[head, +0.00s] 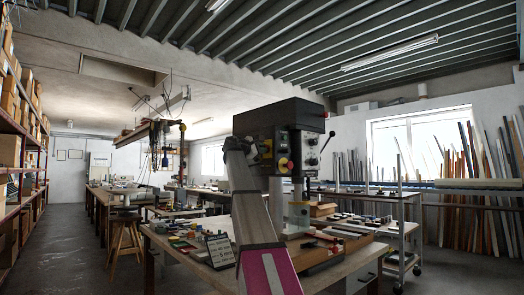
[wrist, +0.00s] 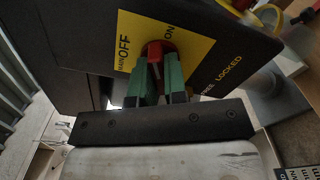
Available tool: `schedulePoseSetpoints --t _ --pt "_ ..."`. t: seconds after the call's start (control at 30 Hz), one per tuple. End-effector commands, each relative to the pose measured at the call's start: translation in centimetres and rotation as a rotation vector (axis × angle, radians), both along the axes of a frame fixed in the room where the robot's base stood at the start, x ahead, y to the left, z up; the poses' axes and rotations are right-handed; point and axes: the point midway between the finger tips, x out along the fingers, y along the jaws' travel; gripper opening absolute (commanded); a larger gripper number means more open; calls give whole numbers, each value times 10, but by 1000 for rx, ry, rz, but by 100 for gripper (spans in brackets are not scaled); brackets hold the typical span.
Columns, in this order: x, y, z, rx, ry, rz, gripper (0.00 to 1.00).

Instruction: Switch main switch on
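The main switch is a red knob (wrist: 154,49) on a yellow plate (wrist: 183,24) lettered MAIN, OFF and ON, on a dark machine housing. My gripper (wrist: 160,67) has green fingers on either side of the red knob, and the knob's grip fills the narrow gap between them. The fingers hide the lower part of the knob, and its exact pointing direction is unclear. In the head view, my gripper (head: 252,152) is at the left side of the black drill press head (head: 282,118), and the knob is too small to make out there.
The drill press stands on a wooden workbench (head: 165,240) with small parts and a dark sign (head: 219,251). A red-and-yellow button (head: 284,165) is on its front. A metal trolley (head: 402,225) stands at right. The left aisle floor (head: 70,240) is clear.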

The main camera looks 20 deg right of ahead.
Motion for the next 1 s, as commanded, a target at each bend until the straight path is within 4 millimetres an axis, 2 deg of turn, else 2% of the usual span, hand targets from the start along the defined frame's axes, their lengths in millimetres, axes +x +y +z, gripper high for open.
schedulePoseSetpoints --t 0.27,0.7,1.0 --pt "0 0 0 22 -58 0 0" --pt "0 0 0 120 -327 -1 0" --pt "0 0 0 166 -452 -1 0"
